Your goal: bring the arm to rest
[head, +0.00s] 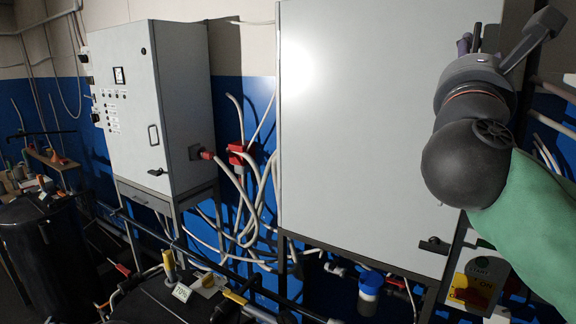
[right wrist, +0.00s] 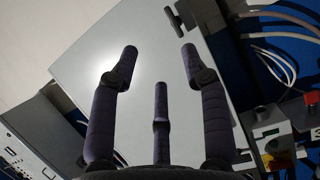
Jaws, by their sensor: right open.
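My right arm reaches up along the right side of the head view. Its gripper (head: 470,43) is at the top right, in front of the right edge of a large pale cabinet. Most of the gripper is hidden behind the wrist there. In the right wrist view, the three dark fingers of the right gripper (right wrist: 160,62) stand spread apart, with nothing between them. The pale cabinet door lies behind the fingers. My left gripper is in neither view.
The large pale cabinet (head: 365,130) fills the middle. A control cabinet (head: 180,105) stands to its left, with a dark tank (head: 45,245) at lower left. Cables and pipes run along the blue wall. A yellow switch box (head: 468,282) sits below my right arm.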

